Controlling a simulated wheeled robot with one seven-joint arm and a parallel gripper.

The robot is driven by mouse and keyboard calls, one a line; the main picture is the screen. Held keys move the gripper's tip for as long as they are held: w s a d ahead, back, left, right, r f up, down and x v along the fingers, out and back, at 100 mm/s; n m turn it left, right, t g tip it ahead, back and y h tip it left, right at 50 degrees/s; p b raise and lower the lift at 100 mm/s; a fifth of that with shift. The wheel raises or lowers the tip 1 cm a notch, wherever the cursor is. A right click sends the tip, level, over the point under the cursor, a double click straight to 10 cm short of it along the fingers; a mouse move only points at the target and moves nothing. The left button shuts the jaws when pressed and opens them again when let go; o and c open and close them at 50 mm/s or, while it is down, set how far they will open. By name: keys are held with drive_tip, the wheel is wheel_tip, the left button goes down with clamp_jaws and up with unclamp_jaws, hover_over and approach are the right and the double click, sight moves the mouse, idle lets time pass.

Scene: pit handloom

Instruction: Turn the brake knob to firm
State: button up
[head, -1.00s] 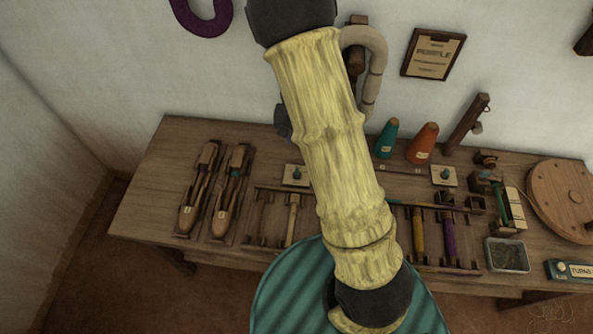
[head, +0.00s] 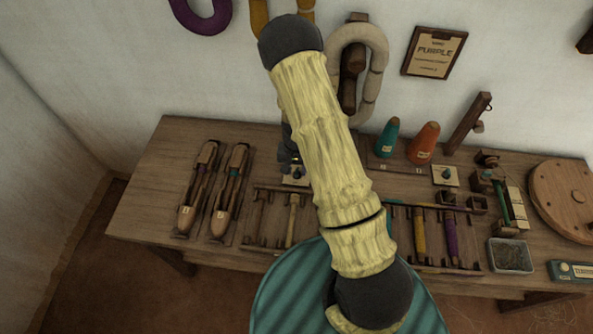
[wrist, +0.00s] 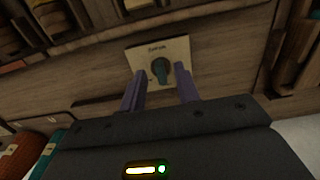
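Two wooden shuttles (head: 221,218) lie left of the plate. Racked bobbins (head: 451,238) lie in front. A teal cone (head: 388,138) and an orange cone (head: 424,143) stand to the right. A wooden post (head: 467,125) rises behind. My arm covers the middle of the table.

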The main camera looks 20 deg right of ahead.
drive_tip(key=shift+f, duration=0.7)
clamp_jaws()
drive_tip(key=shift+r+m, duration=0.1)
drive_tip(key=shift+m, duration=0.3)
drive_tip(key=m+p, duration=0.1)
drive_tip(key=m, duration=0.1)
drive_tip(key=m+p, duration=0.1)
drive_tip(key=m, duration=0.2)
drive_tip(key=shift+w+a+m, duration=0.15)
drive_tip(key=shift+a+m, duration=0.05)
drive_tip(key=shift+m, duration=0.1)
drive_tip(key=m+p, duration=0.2)
drive_tip(key=m, duration=0.3)
drive_tip(key=shift+w+m, duration=0.15)
drive_tip(key=shift+m, duration=0.15)
